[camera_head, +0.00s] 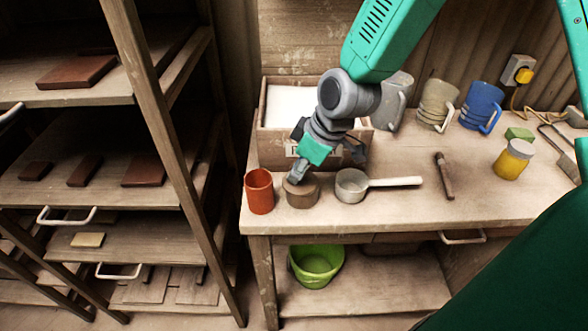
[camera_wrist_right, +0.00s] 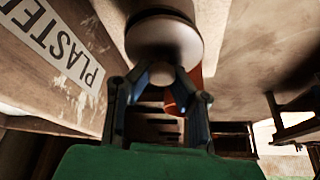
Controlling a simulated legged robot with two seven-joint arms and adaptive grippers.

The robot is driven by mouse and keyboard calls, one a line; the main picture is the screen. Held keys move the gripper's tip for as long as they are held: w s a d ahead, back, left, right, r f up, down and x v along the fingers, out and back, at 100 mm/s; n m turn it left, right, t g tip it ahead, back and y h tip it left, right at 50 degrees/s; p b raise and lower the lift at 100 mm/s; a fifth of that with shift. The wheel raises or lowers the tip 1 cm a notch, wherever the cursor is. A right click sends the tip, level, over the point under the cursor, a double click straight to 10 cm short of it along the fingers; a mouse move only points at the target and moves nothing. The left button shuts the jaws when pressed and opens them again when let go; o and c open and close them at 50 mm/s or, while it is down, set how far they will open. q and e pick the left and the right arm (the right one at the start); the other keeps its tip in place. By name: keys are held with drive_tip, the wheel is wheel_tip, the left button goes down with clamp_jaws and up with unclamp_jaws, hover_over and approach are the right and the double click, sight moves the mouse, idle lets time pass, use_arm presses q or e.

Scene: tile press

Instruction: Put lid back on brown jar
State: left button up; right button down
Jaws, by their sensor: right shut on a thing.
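The brown jar (camera_head: 302,195) stands near the front left of the workbench, between an orange cup and a grey pan. My right gripper (camera_head: 294,182) reaches down from above to the jar's top. In the right wrist view, my right gripper (camera_wrist_right: 162,80) is shut on the round knob of the lid (camera_wrist_right: 168,40), a pale disc. The lid is at the jar's mouth, but I cannot tell whether it is fully seated, as the gripper hides part of the top. My left gripper is not in view.
The orange cup (camera_head: 259,191) stands close left of the jar; the grey pan (camera_head: 352,186) stands close right, its handle pointing right. A plaster box (camera_head: 276,148) is behind. A yellow jar (camera_head: 513,160) stands farther right. The bench's front right is clear.

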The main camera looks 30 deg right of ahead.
drive_tip(key=shift+d+f, duration=0.2)
drive_tip(key=shift+d, duration=0.8)
drive_tip(key=shift+a+r, duration=0.1)
drive_tip(key=shift+a, duration=0.5)
drive_tip(key=shift+d, duration=0.3)
drive_tip(key=c, duration=1.4)
unclamp_jaws()
drive_tip(key=shift+d, duration=0.35)
drive_tip(key=shift+d+f, duration=0.1)
drive_tip(key=shift+f, duration=0.1)
drive_tip(key=o, duration=0.5)
drive_tip(key=shift+a+r, duration=0.1)
drive_tip(key=shift+a, duration=0.5)
drive_tip(key=shift+d+r+p, duration=0.45)
drive_tip(key=shift+r+p, duration=0.35)
drive_tip(key=shift+p, duration=0.25)
drive_tip(key=r+p, duration=0.3)
drive_tip(key=shift+a+r, duration=0.1)
drive_tip(key=shift+a, duration=0.25)
drive_tip(key=shift+d+r+p, duration=0.25)
drive_tip(key=shift+r+p, duration=0.9)
drive_tip(key=shift+p, duration=0.05)
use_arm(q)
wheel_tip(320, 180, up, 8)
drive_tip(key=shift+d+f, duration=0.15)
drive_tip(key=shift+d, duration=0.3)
use_arm(e)
drive_tip(key=shift+a, duration=0.1)
